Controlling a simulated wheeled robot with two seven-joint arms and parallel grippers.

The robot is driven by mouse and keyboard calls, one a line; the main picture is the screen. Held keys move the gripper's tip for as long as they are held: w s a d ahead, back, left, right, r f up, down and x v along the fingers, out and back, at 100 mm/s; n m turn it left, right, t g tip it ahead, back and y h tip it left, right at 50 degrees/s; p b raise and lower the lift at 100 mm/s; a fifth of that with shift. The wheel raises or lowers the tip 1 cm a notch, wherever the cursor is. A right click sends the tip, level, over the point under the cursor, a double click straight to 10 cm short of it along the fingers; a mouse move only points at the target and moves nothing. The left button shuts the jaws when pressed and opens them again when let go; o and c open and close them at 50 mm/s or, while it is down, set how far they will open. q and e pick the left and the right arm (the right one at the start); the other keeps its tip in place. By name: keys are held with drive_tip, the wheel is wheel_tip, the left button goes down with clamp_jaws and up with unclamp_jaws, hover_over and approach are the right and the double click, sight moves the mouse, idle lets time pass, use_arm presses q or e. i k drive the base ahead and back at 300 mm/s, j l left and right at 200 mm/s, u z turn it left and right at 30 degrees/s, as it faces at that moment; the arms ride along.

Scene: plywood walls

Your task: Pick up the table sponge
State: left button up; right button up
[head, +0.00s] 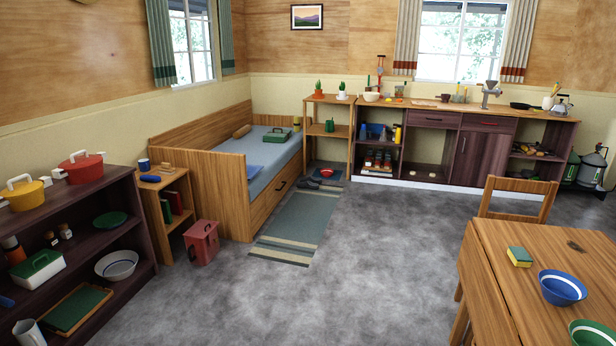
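The table sponge (519,257) is a small block with a green top and a yellow body. It lies on the wooden table (500,285) at the lower right of the head view, near the table's left side. Nothing covers it. Neither of my grippers shows in the head view.
A blue bowl (562,288) and a green bowl (592,333) stand on the table near the sponge. A small dark item (576,247) lies behind them. A wooden chair (517,199) stands at the table's far side. The grey floor (340,260) left of the table is clear.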

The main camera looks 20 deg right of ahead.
sight(518, 256)
drive_tip(key=i+l+z, duration=0.3)
drive_tip(key=i+z, duration=0.2)
drive_tip(key=i, duration=0.15)
drive_tip(key=i+z, duration=0.45)
drive_tip(key=i, duration=0.2)
drive_tip(key=i+j+z, duration=0.15)
drive_tip(key=i+z, duration=0.35)
drive_tip(key=i, duration=0.15)
